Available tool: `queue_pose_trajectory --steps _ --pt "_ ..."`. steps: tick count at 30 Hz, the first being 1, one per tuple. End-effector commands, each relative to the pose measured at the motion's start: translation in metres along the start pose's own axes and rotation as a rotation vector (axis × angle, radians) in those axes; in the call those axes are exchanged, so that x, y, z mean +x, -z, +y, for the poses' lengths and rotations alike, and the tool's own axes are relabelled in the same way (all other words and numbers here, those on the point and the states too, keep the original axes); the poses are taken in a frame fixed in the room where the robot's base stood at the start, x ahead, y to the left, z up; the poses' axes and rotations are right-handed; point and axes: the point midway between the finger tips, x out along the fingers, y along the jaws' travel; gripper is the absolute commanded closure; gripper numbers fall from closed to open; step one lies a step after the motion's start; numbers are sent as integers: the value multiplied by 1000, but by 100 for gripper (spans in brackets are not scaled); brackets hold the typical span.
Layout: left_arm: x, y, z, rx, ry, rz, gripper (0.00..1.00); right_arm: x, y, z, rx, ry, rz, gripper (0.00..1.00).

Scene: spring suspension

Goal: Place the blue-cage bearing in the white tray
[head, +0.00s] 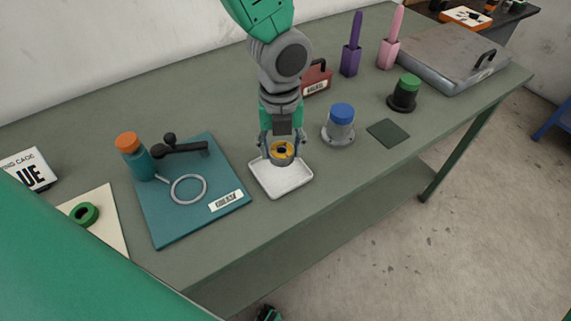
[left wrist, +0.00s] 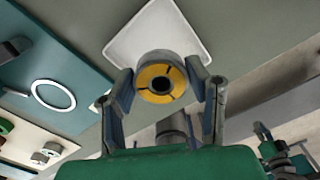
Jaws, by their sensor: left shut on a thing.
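My left gripper (head: 281,150) is shut on a bearing (head: 283,158), a grey ring with a yellow-orange inner part and a dark centre hole; I see no blue on it. The left wrist view shows the bearing (left wrist: 160,78) between both fingertips. The white tray (head: 282,187) is a shallow square on the table, just below the bearing, and appears empty where visible. In the left wrist view the tray (left wrist: 150,25) lies behind the bearing. The gap between them is hard to judge. A small dark and green part at the head view's bottom edge may be my right gripper (head: 268,313).
Left of the tray lies a teal board (head: 165,220) with an orange-capped bottle and a ring. A blue-capped grey cylinder (head: 340,125) stands close right. A green ring (head: 84,215) lies on a cream sheet. Bare table lies in front of the tray.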

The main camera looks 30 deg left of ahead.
Motion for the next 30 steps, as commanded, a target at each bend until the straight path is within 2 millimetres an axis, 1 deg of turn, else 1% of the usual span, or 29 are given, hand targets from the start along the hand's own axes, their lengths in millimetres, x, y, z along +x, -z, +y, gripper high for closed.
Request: queue_pose_trajectory --steps 1,7,12,13,23,24,25,30 --pt "7 0 0 0 -2 0 97 1 0 0 0 0 0 100" --pt "22 0 1 -2 -1 -1 97 2 0 0 0 0 0 100" --pt "46 1 1 -1 -2 0 97 4 0 0 0 0 0 100" --pt "48 0 1 -1 -1 0 97 5 0 0 0 0 0 100" --pt "51 0 1 -2 1 -1 97 5 0 0 0 0 0 100" --pt "52 0 1 -2 1 -1 49 5 0 0 0 0 0 100" --pt "51 0 1 -2 1 -1 48 5 0 0 0 0 0 100" --pt "51 0 1 -2 1 -1 48 5 0 0 0 0 0 100"
